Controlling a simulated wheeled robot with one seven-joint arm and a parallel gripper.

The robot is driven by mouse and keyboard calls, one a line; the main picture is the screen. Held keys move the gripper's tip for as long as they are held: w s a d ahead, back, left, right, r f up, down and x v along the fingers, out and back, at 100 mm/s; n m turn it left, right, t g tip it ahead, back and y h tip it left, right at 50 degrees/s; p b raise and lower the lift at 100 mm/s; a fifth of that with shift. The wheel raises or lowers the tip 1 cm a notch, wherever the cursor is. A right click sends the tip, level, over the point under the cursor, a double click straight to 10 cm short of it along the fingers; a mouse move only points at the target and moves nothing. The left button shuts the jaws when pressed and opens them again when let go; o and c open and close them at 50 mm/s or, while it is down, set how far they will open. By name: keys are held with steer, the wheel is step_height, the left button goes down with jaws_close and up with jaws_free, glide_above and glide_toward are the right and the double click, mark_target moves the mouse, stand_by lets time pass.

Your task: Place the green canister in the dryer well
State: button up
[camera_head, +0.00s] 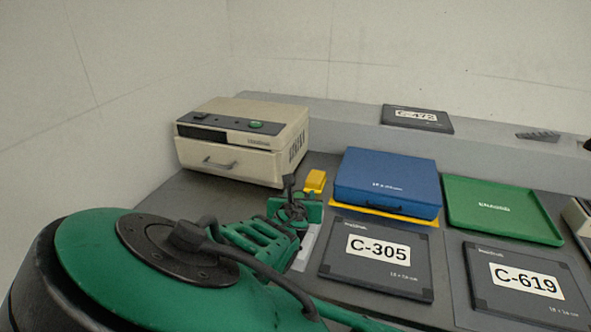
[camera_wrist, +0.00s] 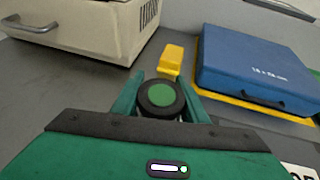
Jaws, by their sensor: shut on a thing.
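My gripper (camera_wrist: 162,84) is shut on the green canister (camera_wrist: 161,98), which shows in the wrist view as a round black rim with a green centre between the two green fingers. In the head view my gripper (camera_head: 293,207) is over the dark table, in front of the beige machine and left of the blue case; the canister is hard to make out there. The beige machine (camera_head: 243,140) has a front drawer with a handle, which is shut, and a green button on top. It may be the dryer; I cannot make out a well.
A yellow block (camera_head: 315,181) stands just beyond my gripper. A blue case (camera_head: 388,180) lies on a yellow mat, with a green tray (camera_head: 502,212) to its right. Dark plates marked C-305 (camera_head: 378,270) and C-619 (camera_head: 525,300) lie nearer. A C-472 plate (camera_head: 417,119) lies on the back ledge.

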steer(key=shift+f, duration=0.3)
steer(key=o, duration=1.1)
steer(key=shift+f, duration=0.1)
